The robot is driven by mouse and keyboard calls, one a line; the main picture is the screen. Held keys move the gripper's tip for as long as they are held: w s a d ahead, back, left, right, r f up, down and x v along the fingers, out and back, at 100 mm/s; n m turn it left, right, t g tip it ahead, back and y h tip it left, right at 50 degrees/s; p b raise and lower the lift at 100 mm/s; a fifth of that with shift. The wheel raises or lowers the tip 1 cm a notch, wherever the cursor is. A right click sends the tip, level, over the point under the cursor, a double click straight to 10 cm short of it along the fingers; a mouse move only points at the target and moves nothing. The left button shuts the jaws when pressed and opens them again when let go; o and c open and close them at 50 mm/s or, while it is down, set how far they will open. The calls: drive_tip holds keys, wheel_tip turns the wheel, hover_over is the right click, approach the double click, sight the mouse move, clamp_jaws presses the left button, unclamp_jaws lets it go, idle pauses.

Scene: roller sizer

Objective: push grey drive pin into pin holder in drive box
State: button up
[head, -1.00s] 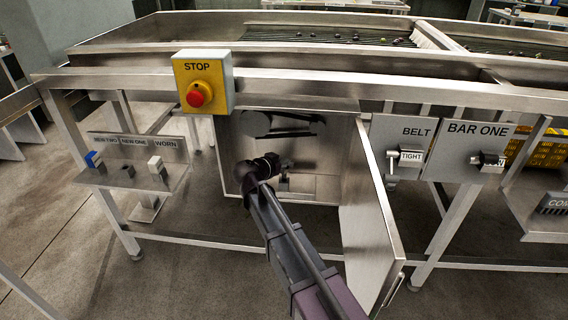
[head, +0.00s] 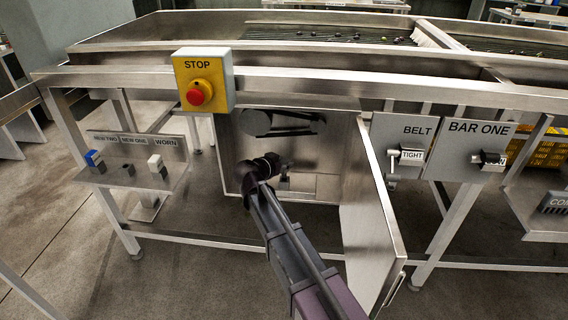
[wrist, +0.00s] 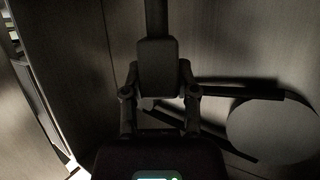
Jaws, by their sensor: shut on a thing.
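The open drive box (head: 318,160) stands in the middle of the head view, below the frame rail. My gripper is inside it, mostly hidden behind my wrist in that view. In the wrist view my gripper (wrist: 158,84) is shut on a dark block, which looks like the grey drive pin (wrist: 157,62). A dark upright bar (wrist: 157,18) runs from the block to the top edge. I cannot tell whether the bar belongs to the pin or to the pin holder. The holder is not clearly visible, and shadow hides where the pin meets it.
A belt on round pulleys (head: 290,123) sits high inside the box and shows in the wrist view (wrist: 270,130). The open door (head: 368,225) stands right of my arm. A yellow STOP box (head: 203,80) is upper left. A shelf (head: 135,178) holds small blocks at left.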

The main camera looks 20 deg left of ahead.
sight(284, 171)
drive_tip(key=shift+f+b, duration=1.65)
drive_tip(key=shift+f, duration=0.05)
drive_tip(key=o, duration=1.1)
drive_tip(key=shift+r, duration=0.15)
wheel_tip(284, 171, up, 9)
drive_tip(key=p, duration=0.9)
drive_tip(key=shift+r+p, duration=0.2)
drive_tip(key=shift+p, duration=0.2)
idle(0.5)
